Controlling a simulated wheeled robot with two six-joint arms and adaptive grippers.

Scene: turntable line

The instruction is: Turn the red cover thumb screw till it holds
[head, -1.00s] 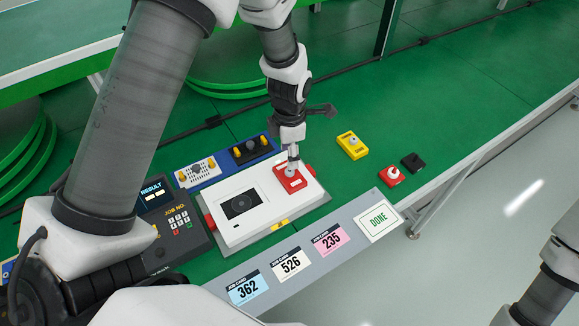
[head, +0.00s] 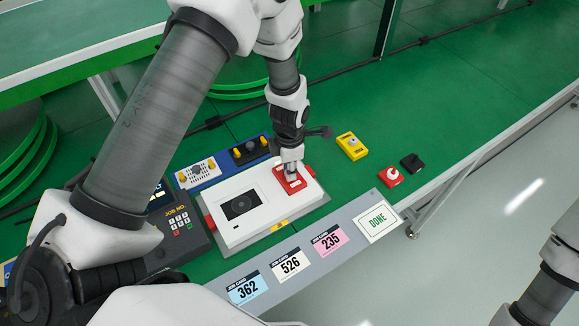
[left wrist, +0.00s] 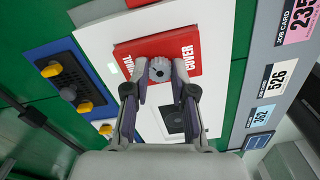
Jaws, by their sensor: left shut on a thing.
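The red cover (head: 288,181) lies on the right end of the white unit (head: 258,222). In the left wrist view the red cover (left wrist: 198,46) reads "TERMINAL COVER" in part, and its grey ribbed thumb screw (left wrist: 160,69) stands up from it. My left gripper (head: 291,166) points down over the red cover. In the left wrist view its two fingertips (left wrist: 160,78) are closed on opposite sides of the thumb screw. In the head view the screw is hidden by the gripper. My right gripper is not in view.
A yellow block (head: 352,147), a red block with a white knob (head: 391,177) and a black piece (head: 413,162) stand to the right. A blue tray (head: 222,165) lies behind the unit. Job cards and a DONE card (head: 377,221) line the front edge.

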